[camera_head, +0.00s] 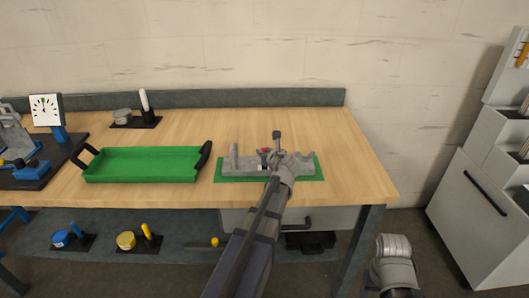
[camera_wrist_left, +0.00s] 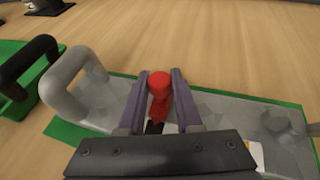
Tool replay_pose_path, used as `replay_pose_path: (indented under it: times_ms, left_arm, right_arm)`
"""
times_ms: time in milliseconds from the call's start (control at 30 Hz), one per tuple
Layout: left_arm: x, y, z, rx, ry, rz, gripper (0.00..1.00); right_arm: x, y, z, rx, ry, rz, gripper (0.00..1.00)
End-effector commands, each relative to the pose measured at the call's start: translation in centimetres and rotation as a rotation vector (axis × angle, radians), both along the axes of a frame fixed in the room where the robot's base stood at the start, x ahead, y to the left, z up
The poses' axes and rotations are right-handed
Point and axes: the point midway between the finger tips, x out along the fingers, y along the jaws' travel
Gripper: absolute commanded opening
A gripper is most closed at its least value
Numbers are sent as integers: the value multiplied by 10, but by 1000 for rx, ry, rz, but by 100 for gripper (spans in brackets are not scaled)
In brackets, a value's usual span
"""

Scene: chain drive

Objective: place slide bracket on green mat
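The slide bracket (camera_head: 241,164) is a long grey piece with an upright grey handle at its left end. It lies on the green mat (camera_head: 228,179) at the right part of the table. In the left wrist view, the bracket (camera_wrist_left: 226,113) carries a red knob (camera_wrist_left: 159,84) and the mat (camera_wrist_left: 66,131) shows around it. My left gripper (camera_head: 277,160) is at the bracket's middle. In the left wrist view, its fingers (camera_wrist_left: 161,88) stand on both sides of the red knob; whether they press on it is unclear.
A green tray (camera_head: 140,152) with black handles stands left of the mat. A dark board (camera_head: 52,180) with several parts is farther left. A black holder (camera_head: 136,122) is at the back. Table space right of the mat is clear. A grey cabinet (camera_head: 480,205) stands at the right.

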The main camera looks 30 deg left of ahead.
Motion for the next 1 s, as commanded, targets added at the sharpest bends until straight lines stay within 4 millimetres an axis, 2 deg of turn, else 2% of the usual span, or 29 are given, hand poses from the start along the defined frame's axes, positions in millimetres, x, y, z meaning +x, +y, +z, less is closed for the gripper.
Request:
replay_pose_path:
  times_ms: [33, 267, 600, 1000]
  left_arm:
    - [0, 0, 0, 0, 0, 0, 38]
    - [0, 0, 0, 0, 0, 0, 63]
    - [-2, -2, 5, 1, 1, 0, 63]
    - [-50, -57, 36, 0, 1, -4, 63]
  right_arm:
    - [0, 0, 0, 0, 0, 0, 61]
    - [0, 0, 0, 0, 0, 0, 61]
    - [0, 0, 5, 0, 0, 0, 61]
    - [0, 0, 36, 0, 0, 0, 61]
